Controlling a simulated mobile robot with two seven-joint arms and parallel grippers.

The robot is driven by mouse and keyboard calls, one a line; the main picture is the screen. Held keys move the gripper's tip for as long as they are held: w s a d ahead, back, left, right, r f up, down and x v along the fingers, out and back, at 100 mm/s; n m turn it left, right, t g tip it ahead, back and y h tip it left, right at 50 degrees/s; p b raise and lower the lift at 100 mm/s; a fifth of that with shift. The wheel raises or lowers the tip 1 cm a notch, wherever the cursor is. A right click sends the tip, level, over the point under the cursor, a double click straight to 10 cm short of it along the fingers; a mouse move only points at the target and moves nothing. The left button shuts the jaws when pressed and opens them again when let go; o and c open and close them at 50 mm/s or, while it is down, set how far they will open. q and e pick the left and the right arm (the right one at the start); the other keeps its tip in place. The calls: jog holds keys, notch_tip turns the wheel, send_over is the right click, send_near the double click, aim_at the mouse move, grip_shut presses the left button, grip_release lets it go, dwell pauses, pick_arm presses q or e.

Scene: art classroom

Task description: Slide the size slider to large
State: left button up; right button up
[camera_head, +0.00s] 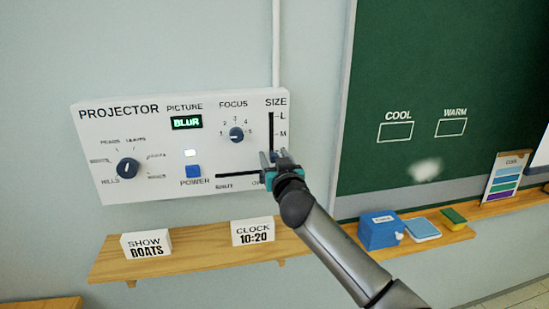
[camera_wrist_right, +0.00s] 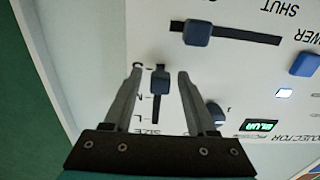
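The size slider on the white projector panel (camera_head: 150,185) has an upright black slot (camera_head: 271,130), with L near the top and M below it. In the right wrist view, which shows the panel upside down, the slider's blue-grey knob (camera_wrist_right: 160,84) sits near the slot end away from L. My right gripper (camera_head: 271,158) is at the slot's lower end and mostly hides the knob in the head view. In the wrist view the gripper (camera_wrist_right: 159,74) is open, one finger on each side of the knob, with visible gaps. I cannot tell its depth. My left gripper is not in view.
The shutter slider knob (camera_wrist_right: 197,33) is close to the fingertips. The focus knob (camera_head: 237,134), blue power button (camera_head: 193,171) and picture dial (camera_head: 128,168) are further left. A wooden shelf (camera_head: 190,249) with two signs is below; the chalkboard (camera_head: 450,60) is right.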

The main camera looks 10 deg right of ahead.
grip_shut()
dwell(1.2)
